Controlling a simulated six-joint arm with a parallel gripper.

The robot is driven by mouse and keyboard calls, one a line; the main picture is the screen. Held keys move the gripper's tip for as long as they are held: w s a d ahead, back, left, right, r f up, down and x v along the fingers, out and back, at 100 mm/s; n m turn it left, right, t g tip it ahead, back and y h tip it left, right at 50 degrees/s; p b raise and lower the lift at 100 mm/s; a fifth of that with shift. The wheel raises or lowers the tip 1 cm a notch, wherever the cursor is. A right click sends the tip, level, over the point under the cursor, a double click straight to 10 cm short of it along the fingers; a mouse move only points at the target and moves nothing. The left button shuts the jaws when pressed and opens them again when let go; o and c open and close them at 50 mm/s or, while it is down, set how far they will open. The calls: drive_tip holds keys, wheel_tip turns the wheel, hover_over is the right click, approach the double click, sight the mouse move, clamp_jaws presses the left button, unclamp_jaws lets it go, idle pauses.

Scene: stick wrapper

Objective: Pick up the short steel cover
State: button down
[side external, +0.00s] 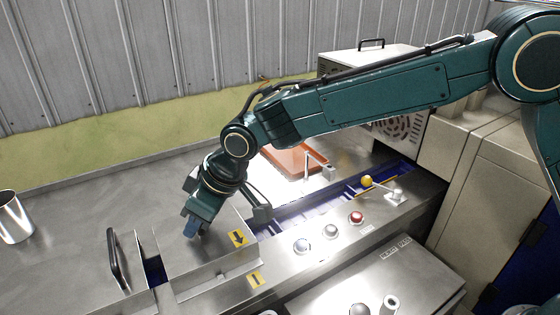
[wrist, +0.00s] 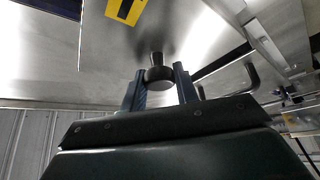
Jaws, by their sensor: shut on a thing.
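The short steel cover (side external: 212,262) is a box-like sheet-metal lid with a yellow arrow label, on the machine's channel left of centre in the side view. In the wrist view its flat top (wrist: 200,40) fills the upper middle, with a dark round knob (wrist: 158,76) standing on it. My gripper (side external: 192,230) points down at the cover's top, and its fingers hide the knob in the side view. In the wrist view my gripper (wrist: 160,84) has one finger on each side of the knob and is shut on it. I cannot tell whether the cover is lifted.
Another steel cover with a black handle (side external: 118,260) lies left of a narrow blue gap. The open blue channel (side external: 290,222) runs to the right. Buttons (side external: 330,231), a yellow ball knob (side external: 367,181) and a metal cup (side external: 14,217) stand nearby.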

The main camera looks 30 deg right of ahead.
wheel_tip(320, 180, up, 20)
idle(0.8)
drive_tip(key=shift+r, duration=0.1)
idle(0.5)
